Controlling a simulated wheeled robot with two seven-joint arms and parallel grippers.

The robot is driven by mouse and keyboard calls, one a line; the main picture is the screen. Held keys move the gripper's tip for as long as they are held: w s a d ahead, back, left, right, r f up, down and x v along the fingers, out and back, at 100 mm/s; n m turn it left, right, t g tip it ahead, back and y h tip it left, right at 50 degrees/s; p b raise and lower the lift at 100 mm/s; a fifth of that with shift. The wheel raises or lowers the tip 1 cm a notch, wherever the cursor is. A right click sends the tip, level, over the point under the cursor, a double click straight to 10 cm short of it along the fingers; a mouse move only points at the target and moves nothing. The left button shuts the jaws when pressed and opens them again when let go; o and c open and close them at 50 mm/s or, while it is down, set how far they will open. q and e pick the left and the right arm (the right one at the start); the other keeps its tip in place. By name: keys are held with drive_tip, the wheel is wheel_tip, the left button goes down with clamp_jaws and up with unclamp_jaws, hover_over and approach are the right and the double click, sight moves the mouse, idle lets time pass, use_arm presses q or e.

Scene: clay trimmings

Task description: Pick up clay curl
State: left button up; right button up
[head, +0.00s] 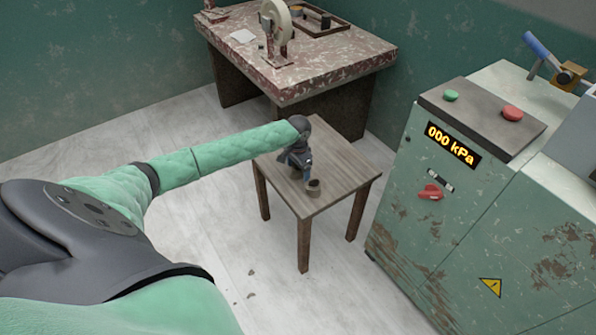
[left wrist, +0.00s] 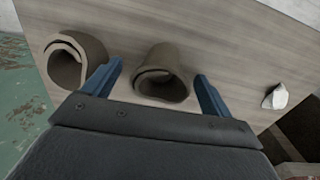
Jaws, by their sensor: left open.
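In the left wrist view, a brown-grey clay curl (left wrist: 162,72) lies on the wooden table top (left wrist: 215,40), between the two blue fingers of my left gripper (left wrist: 158,76). The fingers are open and stand apart on either side of it. A second, similar curl (left wrist: 75,58) lies outside the left finger. In the head view my left gripper (head: 302,171) is low over the small table (head: 345,165). One brown curl (head: 313,187) shows just beyond the fingers there; I cannot tell which of the two it is. My right gripper is not in view.
A small white lump (left wrist: 276,97) lies on the table, right of the right finger. A green machine cabinet (head: 440,225) stands close to the table's right. A worn workbench (head: 300,72) stands behind. Small scraps (head: 250,295) lie on the floor.

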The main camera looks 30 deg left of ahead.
use_arm(q)
drive_tip(key=shift+f, duration=0.25)
drive_tip(key=c, duration=1.1)
